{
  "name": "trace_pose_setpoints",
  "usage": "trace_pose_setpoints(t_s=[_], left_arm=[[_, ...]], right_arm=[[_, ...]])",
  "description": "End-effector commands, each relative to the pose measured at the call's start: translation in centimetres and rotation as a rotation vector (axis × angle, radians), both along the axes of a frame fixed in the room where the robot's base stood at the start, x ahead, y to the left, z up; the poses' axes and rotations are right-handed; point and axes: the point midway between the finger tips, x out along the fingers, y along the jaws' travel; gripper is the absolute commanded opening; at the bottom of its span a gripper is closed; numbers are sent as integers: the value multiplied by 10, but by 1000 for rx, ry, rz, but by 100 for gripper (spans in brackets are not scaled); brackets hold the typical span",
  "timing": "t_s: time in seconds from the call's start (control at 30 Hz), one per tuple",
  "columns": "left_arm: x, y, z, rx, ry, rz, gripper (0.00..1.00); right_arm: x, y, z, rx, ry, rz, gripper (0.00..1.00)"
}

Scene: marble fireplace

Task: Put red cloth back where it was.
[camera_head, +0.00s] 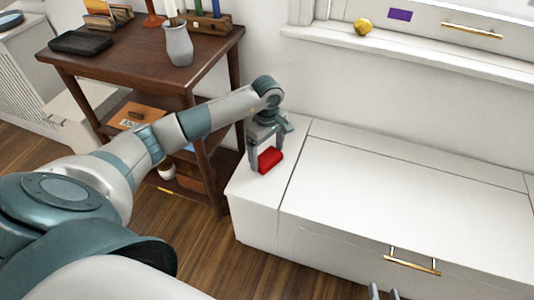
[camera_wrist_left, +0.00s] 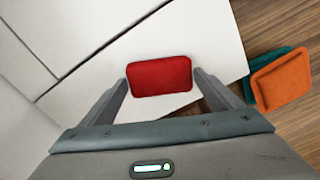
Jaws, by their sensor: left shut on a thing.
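The red cloth (camera_head: 270,160) is a small folded block at the left end of the white bench top (camera_head: 370,190). My left gripper (camera_head: 267,163) points down with its fingers on either side of the cloth, shut on it. In the left wrist view the cloth (camera_wrist_left: 160,76) spans the gap between the fingertips, over the white surface. I cannot tell whether the cloth touches the bench or is slightly above it. My right gripper (camera_head: 384,293) shows only as two fingertips at the bottom edge, apart and with nothing visible between them.
A dark wooden shelf table (camera_head: 130,60) stands left of the bench, with a grey vase (camera_head: 179,45) and a black case (camera_head: 80,42) on top. A window sill (camera_head: 420,62) holds a yellow ball (camera_head: 363,27). The bench's middle and right are clear.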

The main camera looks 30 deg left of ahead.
Motion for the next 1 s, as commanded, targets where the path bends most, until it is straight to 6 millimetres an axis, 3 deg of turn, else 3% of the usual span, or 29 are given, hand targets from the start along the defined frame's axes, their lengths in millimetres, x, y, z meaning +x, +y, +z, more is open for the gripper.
trace_pose_setpoints(t_s=[0.6,0.63,0.7,1.0], left_arm=[[0,0,-4,1,-1,0,64],[0,0,-4,1,-1,0,88],[0,0,-4,1,-1,0,100],[0,0,-4,0,-1,0,100]], right_arm=[[2,3,6,11,-38,3,31],[3,4,8,12,-45,3,31],[3,5,9,15,-48,4,31],[2,5,8,13,-43,4,31]])
